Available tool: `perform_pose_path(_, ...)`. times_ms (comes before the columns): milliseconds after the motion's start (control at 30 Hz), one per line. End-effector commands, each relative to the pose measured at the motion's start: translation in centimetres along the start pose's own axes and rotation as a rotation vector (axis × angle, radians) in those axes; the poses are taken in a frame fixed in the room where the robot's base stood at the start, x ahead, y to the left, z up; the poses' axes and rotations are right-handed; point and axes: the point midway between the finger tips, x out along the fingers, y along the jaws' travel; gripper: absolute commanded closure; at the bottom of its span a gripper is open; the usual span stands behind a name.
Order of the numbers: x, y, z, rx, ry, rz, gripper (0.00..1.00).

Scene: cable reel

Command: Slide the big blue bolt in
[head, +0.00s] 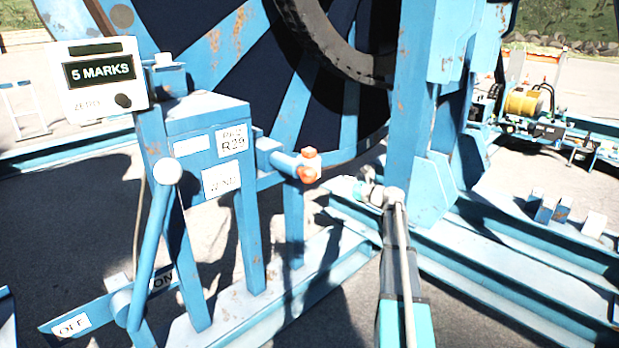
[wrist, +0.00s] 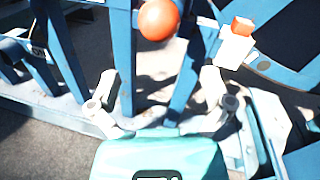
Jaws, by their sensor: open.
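The big blue bolt (head: 284,160) sticks out to the right from the blue post in the head view. Orange knobs (head: 309,174) sit at its outer end. In the wrist view a round orange knob (wrist: 158,18) shows at the top, beyond my fingertips. I cannot tell how far the bolt is in. My gripper (head: 372,190) is to the right of the bolt and a little lower, apart from it. In the wrist view my gripper (wrist: 163,95) has its fingers wide apart with nothing between them.
The big blue reel (head: 285,110) stands behind the bolt. A blue upright (head: 405,130) is close behind my gripper. A lever with a white ball (head: 167,171) stands at left, near ON and OFF plates. A counter box (head: 97,77) reads 5 MARKS. Blue rails lie on the ground.

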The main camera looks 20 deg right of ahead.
Motion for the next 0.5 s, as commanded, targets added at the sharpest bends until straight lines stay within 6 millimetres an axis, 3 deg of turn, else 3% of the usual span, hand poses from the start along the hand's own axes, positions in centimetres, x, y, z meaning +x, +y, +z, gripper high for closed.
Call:
perform_pose_path(267,0.2,0.0,0.0,-0.002,0.001,0.001,0.00)
perform_pose_path(500,1.9,0.0,0.0,-0.003,0.001,0.003,0.00)
